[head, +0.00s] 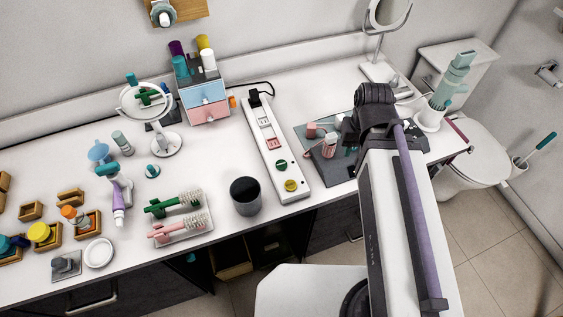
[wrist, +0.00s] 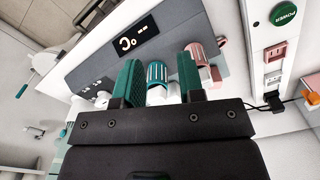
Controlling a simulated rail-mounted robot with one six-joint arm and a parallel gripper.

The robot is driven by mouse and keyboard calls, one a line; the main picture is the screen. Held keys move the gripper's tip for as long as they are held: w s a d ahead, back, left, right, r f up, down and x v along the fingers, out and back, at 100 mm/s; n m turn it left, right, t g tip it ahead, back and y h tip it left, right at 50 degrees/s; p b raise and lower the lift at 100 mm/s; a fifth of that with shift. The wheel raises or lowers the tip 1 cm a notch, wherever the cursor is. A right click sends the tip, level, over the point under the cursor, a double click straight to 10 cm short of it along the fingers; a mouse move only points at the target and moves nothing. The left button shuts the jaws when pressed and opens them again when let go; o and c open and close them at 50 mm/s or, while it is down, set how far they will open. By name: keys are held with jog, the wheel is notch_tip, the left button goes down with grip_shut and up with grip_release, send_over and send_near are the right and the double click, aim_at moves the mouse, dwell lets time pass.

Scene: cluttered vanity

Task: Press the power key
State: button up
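The power key is a round green button marked POWER (wrist: 284,13) at the top right of the wrist view. In the head view the green button (head: 281,166) sits on the front part of a long white power strip (head: 262,150), just behind a yellow button (head: 291,186). My gripper (wrist: 158,78) shows in the wrist view with its two green fingers apart. A teal-and-white ribbed cylinder shows between them, with no clear contact. The gripper is over the grey tray area, right of the strip in the head view. My arm hides its fingertips there.
The grey tray (head: 331,173) holds pink and teal items, right of the strip. A dark cup (head: 245,196) stands left of the strip's front end. A white switch or socket row lies farther back on the strip. Mirrors, a drawer box and brushes crowd the counter.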

grip_shut()
jog(key=shift+d, duration=0.1)
dwell(1.2)
